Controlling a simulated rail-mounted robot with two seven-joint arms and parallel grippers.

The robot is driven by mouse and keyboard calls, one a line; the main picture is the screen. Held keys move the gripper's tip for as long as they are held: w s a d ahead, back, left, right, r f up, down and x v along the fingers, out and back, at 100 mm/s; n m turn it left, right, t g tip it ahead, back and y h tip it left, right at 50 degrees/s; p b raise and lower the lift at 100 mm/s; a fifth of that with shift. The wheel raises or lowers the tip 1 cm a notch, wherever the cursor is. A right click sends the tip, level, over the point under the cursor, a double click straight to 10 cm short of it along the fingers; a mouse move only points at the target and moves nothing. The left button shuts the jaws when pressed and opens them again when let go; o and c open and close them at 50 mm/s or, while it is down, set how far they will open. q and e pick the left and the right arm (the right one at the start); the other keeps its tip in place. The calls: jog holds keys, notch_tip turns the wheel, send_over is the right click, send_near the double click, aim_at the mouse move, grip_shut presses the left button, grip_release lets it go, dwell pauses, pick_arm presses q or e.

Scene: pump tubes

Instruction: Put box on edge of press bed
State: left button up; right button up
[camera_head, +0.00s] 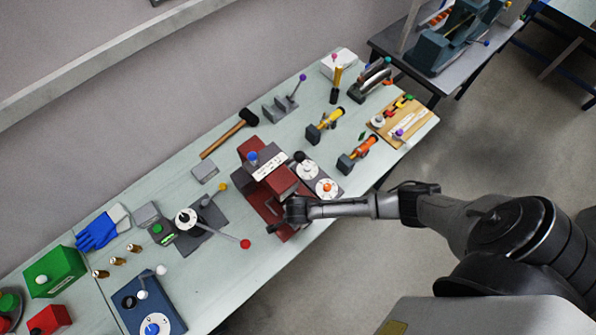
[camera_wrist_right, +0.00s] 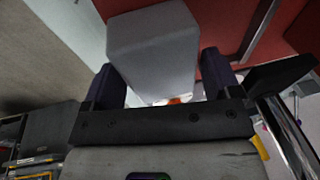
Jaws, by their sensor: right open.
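The red press (camera_head: 272,172) stands in the middle of the long table, its red bed (camera_head: 263,212) reaching towards the table's front edge. My right gripper (camera_head: 292,211) is low at the front right of the press bed. In the right wrist view, a light grey box (camera_wrist_right: 152,45) fills the space between the gripper's two dark fingers (camera_wrist_right: 160,72), with a red surface (camera_wrist_right: 185,12) behind it. The jaws are open around the box. In the head view I cannot make out this box; the gripper seems to hide it. My left gripper is not in view.
A plate with dials (camera_head: 318,182) sits right of the press. A lever with a red knob (camera_head: 245,244) reaches out to its left. A small grey block (camera_head: 205,172) and a hammer (camera_head: 230,132) lie behind. The floor in front is clear.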

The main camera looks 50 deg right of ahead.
jog(key=s+a+r+n+y, duration=0.1)
jog(key=s+a+r+n, duration=0.3)
jog(key=r, duration=0.4)
jog(key=s+a+r+n+y, duration=0.1)
jog(key=s+a+r+n, duration=0.1)
jog(key=s+r+n, duration=0.35)
jog(key=s+d+r+n+t, duration=0.1)
jog(key=s+d+r+n, duration=0.3)
jog(key=n, duration=0.7)
notch_tip(320, 180, up, 4)
jog(key=shift+s+d+r+t+p, duration=0.3)
jog(key=shift+s+t+p, duration=0.1)
jog(key=shift+s, duration=0.55)
jog(key=shift+n, duration=0.25)
